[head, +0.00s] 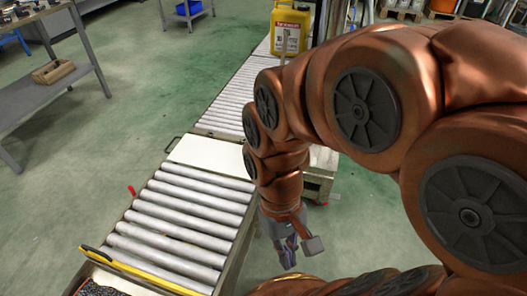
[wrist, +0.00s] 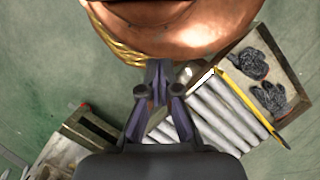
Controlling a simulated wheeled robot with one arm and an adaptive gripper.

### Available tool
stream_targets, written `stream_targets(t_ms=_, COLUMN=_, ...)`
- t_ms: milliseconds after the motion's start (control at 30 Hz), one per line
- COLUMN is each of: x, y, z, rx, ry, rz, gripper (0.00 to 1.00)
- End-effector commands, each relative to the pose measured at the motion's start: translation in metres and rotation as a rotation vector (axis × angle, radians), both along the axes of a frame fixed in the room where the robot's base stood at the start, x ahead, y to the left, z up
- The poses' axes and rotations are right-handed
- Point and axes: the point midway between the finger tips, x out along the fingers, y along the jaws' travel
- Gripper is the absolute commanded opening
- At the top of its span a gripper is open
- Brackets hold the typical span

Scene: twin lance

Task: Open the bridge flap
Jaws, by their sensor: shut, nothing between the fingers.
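The bridge flap (head: 213,156) is a pale flat panel in the head view, lying level between the near and far roller conveyors. A dark handle loop (head: 172,144) shows at its far left corner. My arm hides its right end. My gripper (head: 287,262) hangs low, pointing down, to the right of the near conveyor and nearer to me than the flap, apart from it. In the wrist view my gripper (wrist: 157,68) has its fingers together with nothing between them. I cannot make out the flap in the wrist view.
The near roller conveyor (head: 180,215) has a yellow bar (head: 140,270) across its near end. A yellow canister (head: 290,30) stands on the far conveyor (head: 240,92). Dark gloves (wrist: 268,97) lie in a tray beyond the bar. A bench (head: 50,85) stands left; green floor between is clear.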

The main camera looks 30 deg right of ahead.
Motion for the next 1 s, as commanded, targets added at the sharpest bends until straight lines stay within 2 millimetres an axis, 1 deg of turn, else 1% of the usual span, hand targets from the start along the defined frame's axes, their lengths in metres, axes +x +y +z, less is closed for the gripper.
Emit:
stream_targets(t_ms=267, x=0.046, y=0.026, z=-0.001, rx=0.109, ry=0.059, rz=-0.158, gripper=0.0)
stream_targets(t_ms=400, x=0.076, y=0.037, z=-0.002, rx=0.172, ry=0.088, rz=-0.256, gripper=0.0)
stream_targets(t_ms=567, x=0.111, y=0.047, z=-0.006, rx=0.245, ry=0.126, rz=-0.372, gripper=0.0)
stream_targets(t_ms=800, x=0.167, y=0.05, z=-0.015, rx=0.353, ry=0.181, rz=-0.558, gripper=0.0)
stream_targets(t_ms=1000, x=0.214, y=0.043, z=-0.026, rx=0.441, ry=0.227, rz=-0.719, gripper=0.0)
